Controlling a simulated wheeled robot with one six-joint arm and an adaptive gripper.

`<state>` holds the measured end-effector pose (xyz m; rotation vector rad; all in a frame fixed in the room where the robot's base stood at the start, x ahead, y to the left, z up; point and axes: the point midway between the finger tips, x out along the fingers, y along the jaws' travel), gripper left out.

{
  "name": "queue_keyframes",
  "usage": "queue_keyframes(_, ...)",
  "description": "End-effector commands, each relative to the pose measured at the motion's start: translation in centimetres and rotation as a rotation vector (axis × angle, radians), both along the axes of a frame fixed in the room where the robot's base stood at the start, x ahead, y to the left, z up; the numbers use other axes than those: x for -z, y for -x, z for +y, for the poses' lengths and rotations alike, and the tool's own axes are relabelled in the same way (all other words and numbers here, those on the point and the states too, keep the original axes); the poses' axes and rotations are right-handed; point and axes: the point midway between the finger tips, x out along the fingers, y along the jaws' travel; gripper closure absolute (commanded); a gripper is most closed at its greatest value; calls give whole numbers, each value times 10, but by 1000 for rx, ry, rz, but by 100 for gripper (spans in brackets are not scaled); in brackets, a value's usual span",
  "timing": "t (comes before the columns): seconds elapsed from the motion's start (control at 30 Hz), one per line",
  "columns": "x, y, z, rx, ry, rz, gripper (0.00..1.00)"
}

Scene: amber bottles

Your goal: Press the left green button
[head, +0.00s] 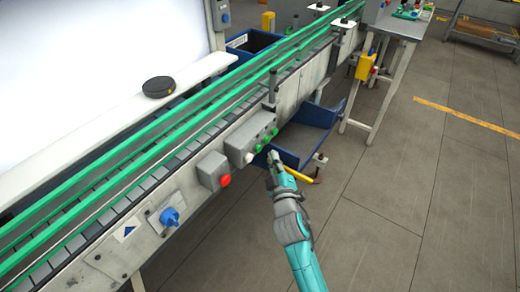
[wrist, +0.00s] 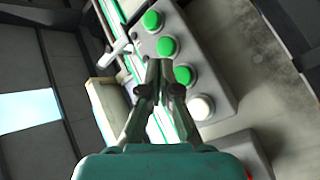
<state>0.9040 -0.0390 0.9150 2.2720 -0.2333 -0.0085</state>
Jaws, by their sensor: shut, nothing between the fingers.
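A grey control box (head: 240,140) on the conveyor's side carries a row of three green buttons and one white button (head: 249,157). The left green button (head: 258,148) is the one beside the white one; it also shows in the wrist view (wrist: 185,75). The middle green button (wrist: 167,47) and the far green button (wrist: 152,20) continue the row. My gripper (head: 272,154) is shut and empty, just in front of the box. In the wrist view its fingertips (wrist: 159,64) appear beside the left green button, slightly toward the middle one. Contact cannot be told.
A red button (head: 225,180) on its own grey box and a blue knob (head: 170,217) sit further left on the conveyor side. A blue bin (head: 312,137) lies behind my gripper, under the conveyor.

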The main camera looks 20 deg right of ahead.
Motion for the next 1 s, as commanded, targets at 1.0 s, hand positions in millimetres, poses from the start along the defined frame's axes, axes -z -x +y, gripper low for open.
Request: queue_keyframes(1.0, 0, -14, 10, 0, -1, 0, 100)
